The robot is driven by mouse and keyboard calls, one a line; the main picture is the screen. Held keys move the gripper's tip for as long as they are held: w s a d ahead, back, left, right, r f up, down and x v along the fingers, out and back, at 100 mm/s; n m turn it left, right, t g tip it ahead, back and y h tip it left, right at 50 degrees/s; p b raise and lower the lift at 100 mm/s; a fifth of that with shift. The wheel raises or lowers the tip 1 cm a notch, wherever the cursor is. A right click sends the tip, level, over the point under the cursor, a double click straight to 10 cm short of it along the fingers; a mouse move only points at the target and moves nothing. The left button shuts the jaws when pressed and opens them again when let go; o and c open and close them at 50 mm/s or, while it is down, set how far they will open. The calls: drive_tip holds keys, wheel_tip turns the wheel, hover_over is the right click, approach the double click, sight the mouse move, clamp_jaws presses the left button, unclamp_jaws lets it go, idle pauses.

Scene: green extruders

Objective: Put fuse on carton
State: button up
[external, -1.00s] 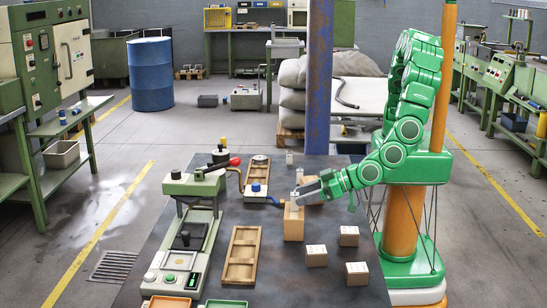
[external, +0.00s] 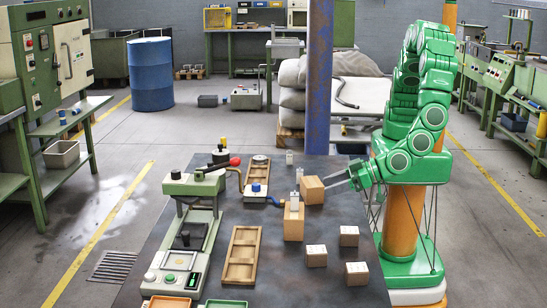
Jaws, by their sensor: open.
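A tall brown carton (external: 293,226) stands near the middle of the table. A small whitish fuse (external: 294,201) stands upright on its top. Another pale fuse (external: 299,175) shows just behind that carton, and one more pale fuse (external: 289,157) stands farther back. My gripper (external: 327,184) is open and empty, to the right of the tall carton and apart from it. Its fingertips point left at a second brown carton (external: 312,191); whether they touch it cannot be told.
Several small cartons (external: 316,256) stand at the front right of the table (external: 220,298). A wooden tray (external: 241,256) lies left of the tall carton. A green press machine (external: 194,187) stands at the left. A blue-capped part (external: 256,188) with a hose is behind the tray.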

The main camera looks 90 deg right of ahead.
drive_tip(key=w+d+r+g+y, duration=0.3)
drive_tip(key=w+r+g+y, duration=0.1)
drive_tip(key=w+r, duration=0.6)
drive_tip(key=d+r+n+g+y, duration=0.1)
drive_tip(key=d+r+g, duration=0.35)
drive_tip(key=d, duration=0.75)
drive_tip(key=s+d+r+g+h, duration=0.1)
drive_tip(key=s+d+g, duration=0.1)
drive_tip(key=s+d, duration=0.6)
drive_tip(key=s+d+r+g+h, duration=0.2)
drive_tip(key=s+d, duration=0.7)
drive_tip(key=d, duration=0.8)
drive_tip(key=s+d+r+m+g+h, duration=0.1)
drive_tip(key=s+d+r+g+h, duration=0.1)
drive_tip(key=s+d, duration=0.7)
drive_tip(key=d+g, duration=0.1)
drive_tip(key=d, duration=0.3)
